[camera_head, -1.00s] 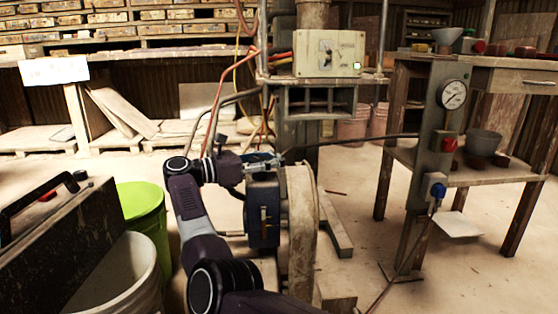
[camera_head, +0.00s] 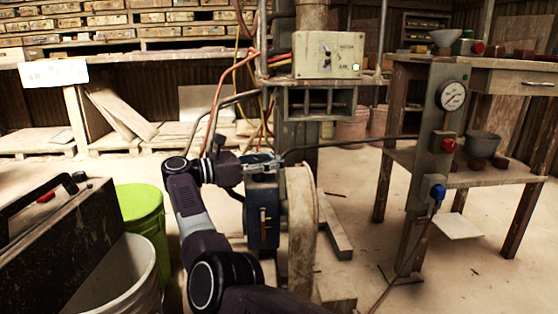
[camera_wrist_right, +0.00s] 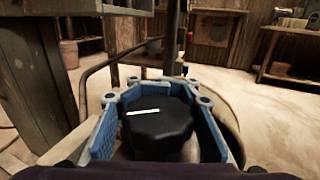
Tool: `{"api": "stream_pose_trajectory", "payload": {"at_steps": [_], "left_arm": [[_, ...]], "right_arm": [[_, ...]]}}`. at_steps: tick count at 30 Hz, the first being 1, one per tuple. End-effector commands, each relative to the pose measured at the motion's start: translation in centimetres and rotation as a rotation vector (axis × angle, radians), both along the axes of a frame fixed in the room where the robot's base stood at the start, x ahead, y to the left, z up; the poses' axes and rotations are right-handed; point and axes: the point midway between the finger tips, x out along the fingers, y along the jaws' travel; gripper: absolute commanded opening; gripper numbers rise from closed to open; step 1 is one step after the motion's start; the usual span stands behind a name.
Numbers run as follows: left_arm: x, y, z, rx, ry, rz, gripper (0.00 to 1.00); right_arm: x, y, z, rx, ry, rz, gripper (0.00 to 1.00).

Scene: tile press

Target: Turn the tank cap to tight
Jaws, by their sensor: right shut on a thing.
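The tank cap (camera_wrist_right: 162,125) is black and faceted, with a white line marked on top. In the right wrist view this line lies nearly level, left of the cap's middle. My right gripper (camera_wrist_right: 157,97) is shut on the cap, with its blue fingers along both sides. In the head view the right gripper (camera_head: 262,159) is small, above a dark blue tank-like box (camera_head: 262,222); the cap cannot be made out there. My left gripper is not in view.
A round, pale wheel-like part (camera_head: 301,230) stands right of the blue box. A press with a control box (camera_head: 328,55) rises behind. A gauge post (camera_head: 436,150) and wooden table (camera_head: 478,177) stand right. A green bin (camera_head: 142,215) and a pale bin (camera_head: 122,280) stand left.

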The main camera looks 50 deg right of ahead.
Motion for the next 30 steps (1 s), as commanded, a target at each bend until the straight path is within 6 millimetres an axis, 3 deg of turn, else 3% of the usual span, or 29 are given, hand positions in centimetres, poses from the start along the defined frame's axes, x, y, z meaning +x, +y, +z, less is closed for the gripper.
{"api": "stream_pose_trajectory", "payload": {"at_steps": [12, 13, 19, 30], "left_arm": [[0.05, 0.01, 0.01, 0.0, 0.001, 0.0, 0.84], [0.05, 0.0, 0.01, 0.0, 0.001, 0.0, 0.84], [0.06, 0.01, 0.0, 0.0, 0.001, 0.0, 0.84], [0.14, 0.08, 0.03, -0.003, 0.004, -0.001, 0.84]], "right_arm": [[0.51, 0.35, -0.01, -0.001, 0.003, 0.017, 0.0], [0.51, 0.35, 0.0, -0.001, 0.003, 0.017, 0.18], [0.32, 0.21, 0.01, -0.001, 0.001, 0.011, 0.4], [0.14, 0.07, 0.63, 0.0, -0.001, 0.004, 0.42]]}}
